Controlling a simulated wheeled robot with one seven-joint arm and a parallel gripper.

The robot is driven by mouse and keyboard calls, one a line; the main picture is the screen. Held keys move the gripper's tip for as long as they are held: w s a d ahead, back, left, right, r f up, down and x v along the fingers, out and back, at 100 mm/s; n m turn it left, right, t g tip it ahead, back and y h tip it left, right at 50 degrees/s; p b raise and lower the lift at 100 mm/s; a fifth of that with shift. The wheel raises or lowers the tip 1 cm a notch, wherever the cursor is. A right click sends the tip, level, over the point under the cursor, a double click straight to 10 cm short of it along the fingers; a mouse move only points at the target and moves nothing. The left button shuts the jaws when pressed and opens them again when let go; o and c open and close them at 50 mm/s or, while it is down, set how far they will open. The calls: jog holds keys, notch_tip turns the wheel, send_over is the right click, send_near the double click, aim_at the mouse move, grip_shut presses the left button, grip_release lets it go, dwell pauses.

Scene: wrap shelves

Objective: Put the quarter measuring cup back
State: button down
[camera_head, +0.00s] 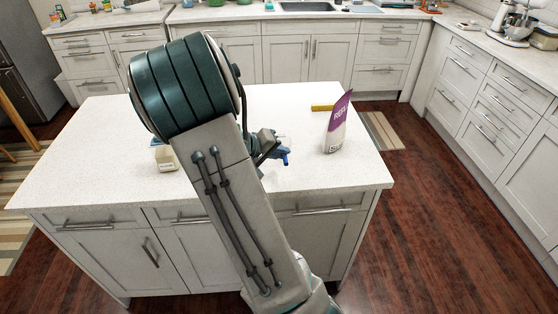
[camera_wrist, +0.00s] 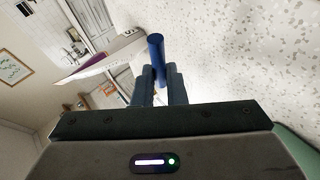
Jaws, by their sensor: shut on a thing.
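My gripper (camera_head: 272,152) is over the island counter, partly hidden behind my arm in the head view. It is shut on a small blue thing (camera_head: 284,156), which I take to be the quarter measuring cup. In the wrist view my gripper's fingers (camera_wrist: 160,84) close on the blue piece (camera_wrist: 156,55), which looks like a narrow rod end-on to the camera. The cup's bowl cannot be made out. Whether it touches the counter cannot be told.
The white island counter (camera_head: 100,176) has drawers below. A white and purple bag (camera_head: 337,125) stands right of my gripper, a yellow block (camera_head: 322,108) behind it. A small pale container (camera_head: 166,158) stands left of my arm. The counter's front right is clear.

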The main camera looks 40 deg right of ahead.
jog(key=shift+w+f+p, duration=0.1)
jog(key=shift+f+p, duration=0.25)
jog(key=shift+f, duration=1.75)
jog(key=shift+f, duration=0.15)
jog(key=c, duration=1.5)
grip_release()
jog(key=shift+r, duration=0.2)
jog(key=s+b+v, duration=0.1)
jog(key=v, duration=1.1)
jog(key=shift+s+a+r+n+t+y, duration=0.65)
jog(key=shift+s+a+r+y, duration=0.35)
jog(key=shift+s+a+y, duration=1.3)
jog(key=shift+s+a+r+n+t+y, duration=0.55)
jog(key=shift+s+a+r+n+y, duration=0.6)
jog(key=shift+s+a, duration=1.95)
jog(key=shift+s+a+r+n+t+y, duration=0.3)
jog(key=shift+s+a+r+t+y, duration=0.45)
jog(key=shift+s+a+y, duration=1.65)
